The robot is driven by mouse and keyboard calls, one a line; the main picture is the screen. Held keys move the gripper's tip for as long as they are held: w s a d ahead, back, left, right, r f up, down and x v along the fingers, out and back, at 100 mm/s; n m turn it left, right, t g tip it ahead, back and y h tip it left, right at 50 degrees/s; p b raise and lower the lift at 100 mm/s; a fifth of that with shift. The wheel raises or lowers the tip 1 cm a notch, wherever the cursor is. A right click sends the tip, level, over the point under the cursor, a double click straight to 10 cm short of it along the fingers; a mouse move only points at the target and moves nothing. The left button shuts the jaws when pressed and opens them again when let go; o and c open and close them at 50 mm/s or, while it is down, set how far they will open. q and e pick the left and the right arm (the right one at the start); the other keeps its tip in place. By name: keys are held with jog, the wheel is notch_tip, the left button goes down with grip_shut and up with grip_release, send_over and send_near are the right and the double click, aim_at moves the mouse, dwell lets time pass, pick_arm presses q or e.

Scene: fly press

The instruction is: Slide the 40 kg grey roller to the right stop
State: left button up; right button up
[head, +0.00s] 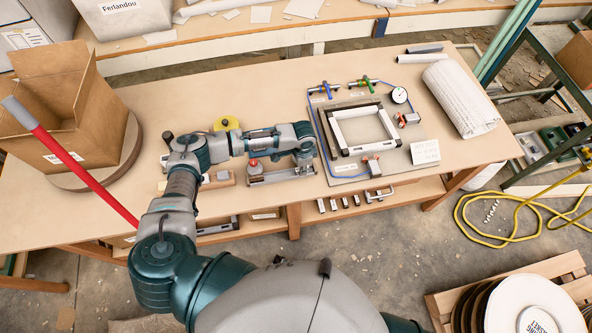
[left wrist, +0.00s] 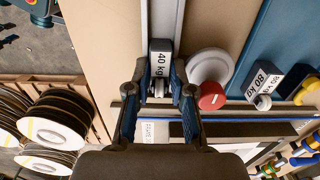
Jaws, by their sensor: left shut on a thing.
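The grey roller (left wrist: 160,62) with a "40 kg" label shows in the left wrist view, between the fingers of my left gripper (left wrist: 159,90). The gripper is shut on it. A pale straight rail (left wrist: 162,20) runs beyond the roller in that view. In the head view my left gripper (head: 303,158) is over the right part of a low grey fixture (head: 270,177) near the table's front edge; the roller cannot be made out there. I cannot make out the right stop clearly. My right gripper is not in view.
A red knob (left wrist: 211,96) on a white round base is close beside the roller. Blocks labelled "80 kg" (left wrist: 262,82) are farther right. In the head view a board with a frame (head: 364,135) lies just right of the gripper. A cardboard box (head: 65,110) stands at left.

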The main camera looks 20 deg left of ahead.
pick_arm(q)
jog(key=shift+d, duration=0.1)
jog(key=shift+w+d, duration=0.4)
jog(key=shift+d, duration=0.25)
jog(key=o, duration=0.9)
jog(key=shift+c, duration=1.2)
notch_tip(320, 180, up, 7)
jog(key=p, duration=0.8)
